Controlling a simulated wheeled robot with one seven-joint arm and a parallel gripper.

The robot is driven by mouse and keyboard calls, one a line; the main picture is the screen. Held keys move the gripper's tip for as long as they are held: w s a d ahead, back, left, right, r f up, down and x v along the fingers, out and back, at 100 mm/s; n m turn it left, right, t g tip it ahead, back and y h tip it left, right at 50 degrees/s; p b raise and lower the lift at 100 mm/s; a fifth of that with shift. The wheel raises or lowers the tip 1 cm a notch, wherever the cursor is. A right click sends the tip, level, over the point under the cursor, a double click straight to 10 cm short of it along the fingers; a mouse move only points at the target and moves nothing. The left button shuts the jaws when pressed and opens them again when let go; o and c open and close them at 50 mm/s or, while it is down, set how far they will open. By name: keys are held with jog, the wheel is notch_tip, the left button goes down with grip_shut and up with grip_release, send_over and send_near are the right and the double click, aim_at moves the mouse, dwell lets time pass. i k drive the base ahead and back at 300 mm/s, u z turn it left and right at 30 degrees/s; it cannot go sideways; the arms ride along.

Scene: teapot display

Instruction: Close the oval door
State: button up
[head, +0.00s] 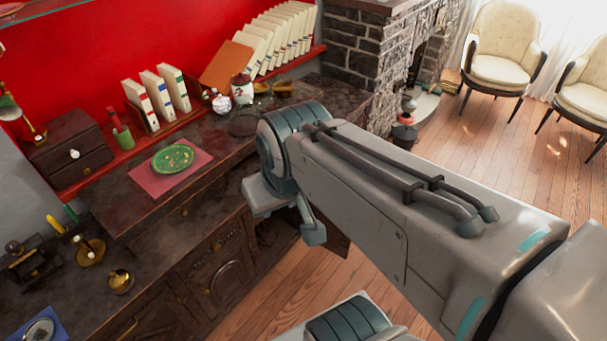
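A dark carved wooden cabinet stands under the counter. A closed door (208,278) with a curved carved panel and small knobs shows on its front. To its right is a dark open compartment (272,236). A dark brown panel (336,243) juts out over the floor right of that opening and looks like a door standing open; my arm covers most of it, so its oval shape cannot be made out. My gripper (312,230) points down in front of the opening, near this panel. I cannot tell whether they touch. Its fingers are mostly hidden, and nothing held shows.
The counter above holds a green plate (172,158) on a red mat, a small drawer box (72,150), books (160,97) and jars (242,90). A stone fireplace (345,45) stands behind my arm. Wooden floor (530,165) is clear at right, before two chairs.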

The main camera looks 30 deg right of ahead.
aim_at(336, 243)
jog(key=z, duration=2.3)
jog(key=i, duration=3.35)
jog(key=u, duration=4.2)
